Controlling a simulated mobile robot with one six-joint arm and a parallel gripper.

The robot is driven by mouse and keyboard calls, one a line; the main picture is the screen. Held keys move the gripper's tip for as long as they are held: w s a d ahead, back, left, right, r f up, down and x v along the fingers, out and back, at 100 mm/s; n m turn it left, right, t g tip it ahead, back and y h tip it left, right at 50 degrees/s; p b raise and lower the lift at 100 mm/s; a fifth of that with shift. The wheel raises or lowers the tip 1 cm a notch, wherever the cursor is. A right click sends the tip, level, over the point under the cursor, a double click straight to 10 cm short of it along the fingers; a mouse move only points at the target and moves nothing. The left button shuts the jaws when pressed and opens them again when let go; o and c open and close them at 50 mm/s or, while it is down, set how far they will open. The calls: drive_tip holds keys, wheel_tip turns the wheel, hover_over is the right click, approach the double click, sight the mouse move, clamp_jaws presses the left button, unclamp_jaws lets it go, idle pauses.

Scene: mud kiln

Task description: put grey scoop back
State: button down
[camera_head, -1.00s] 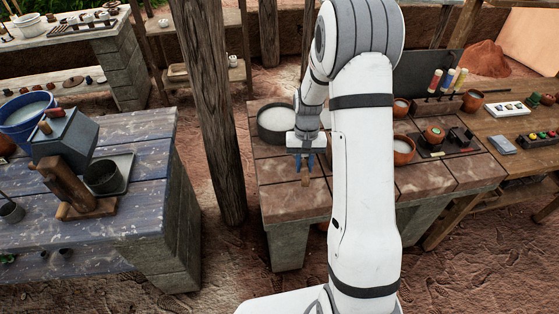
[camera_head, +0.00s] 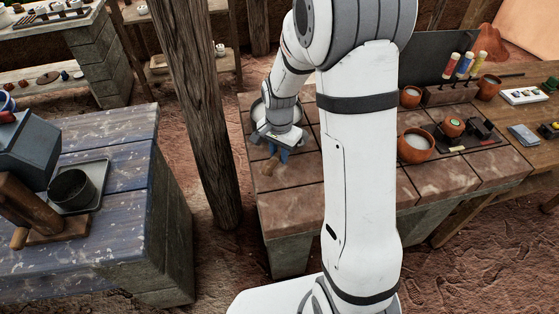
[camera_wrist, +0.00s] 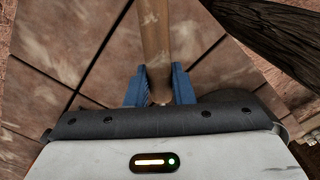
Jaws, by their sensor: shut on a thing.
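My gripper (camera_head: 281,155) is at the left part of the tiled table (camera_head: 292,208), with its blue fingers closed on a wooden handle (camera_head: 271,165). In the wrist view the handle (camera_wrist: 155,40) stands between the two blue fingers (camera_wrist: 159,86) and runs toward the top of the picture. I take it for the grey scoop's handle; no grey scoop head shows in either view. A round pot (camera_head: 257,110) with pale contents is just behind my gripper, mostly hidden by my wrist.
Orange bowls (camera_head: 415,145) and a dark tray (camera_head: 470,138) stand on the right of the tiled table. A wooden post (camera_head: 195,110) rises close to its left side. A blue-grey bench (camera_head: 120,220) is further left. The front left tiles are bare.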

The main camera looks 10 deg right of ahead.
sight(279, 171)
drive_tip(key=shift+s+f, duration=0.1)
drive_tip(key=shift+f, duration=1.7)
drive_tip(key=shift+f, duration=0.1)
drive_tip(key=shift+f, duration=0.15)
drive_tip(key=c, duration=1.3)
unclamp_jaws()
drive_tip(key=shift+o, duration=0.2)
